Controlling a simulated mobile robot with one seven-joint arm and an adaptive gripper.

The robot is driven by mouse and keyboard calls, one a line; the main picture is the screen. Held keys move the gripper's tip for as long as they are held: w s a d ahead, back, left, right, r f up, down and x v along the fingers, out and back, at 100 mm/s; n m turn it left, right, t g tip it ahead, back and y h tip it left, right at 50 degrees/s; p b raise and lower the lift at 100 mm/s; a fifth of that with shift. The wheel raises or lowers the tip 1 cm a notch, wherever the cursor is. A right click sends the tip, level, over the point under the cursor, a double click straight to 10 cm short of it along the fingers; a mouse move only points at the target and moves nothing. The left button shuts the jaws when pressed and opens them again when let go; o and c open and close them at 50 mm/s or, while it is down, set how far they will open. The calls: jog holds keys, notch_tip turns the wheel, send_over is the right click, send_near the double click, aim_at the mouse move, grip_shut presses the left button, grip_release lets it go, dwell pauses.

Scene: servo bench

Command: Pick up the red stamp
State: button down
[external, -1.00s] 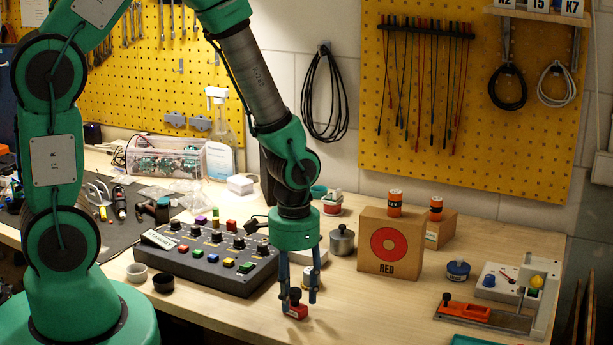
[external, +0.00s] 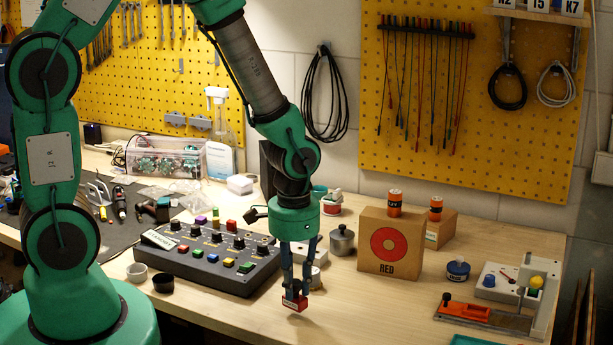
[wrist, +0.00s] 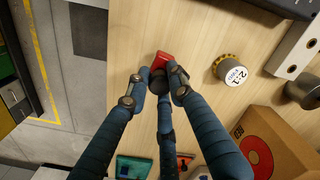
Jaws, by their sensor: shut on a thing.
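The red stamp (external: 295,303) has a red block base and a dark handle. My gripper (external: 294,290) is shut on it, with the fingers around the handle. In the external view the stamp is slightly tilted and appears a little above the bench top near its front edge. In the wrist view the red base (wrist: 161,60) shows between and beyond the fingertips of my gripper (wrist: 158,82). The fingers hide much of the handle.
A black control box (external: 207,260) with colored buttons stands to the left. A cardboard box (external: 389,245) marked RED stands to the right.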

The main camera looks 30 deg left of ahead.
jog(key=shift+r, duration=0.85)
jog(key=s+a+r+p, duration=0.1)
jog(key=s+a, duration=0.7)
jog(key=s, duration=0.5)
jog(key=shift+s+a, duration=0.2)
jog(key=shift+a, duration=0.2)
jog(key=shift+r, duration=0.1)
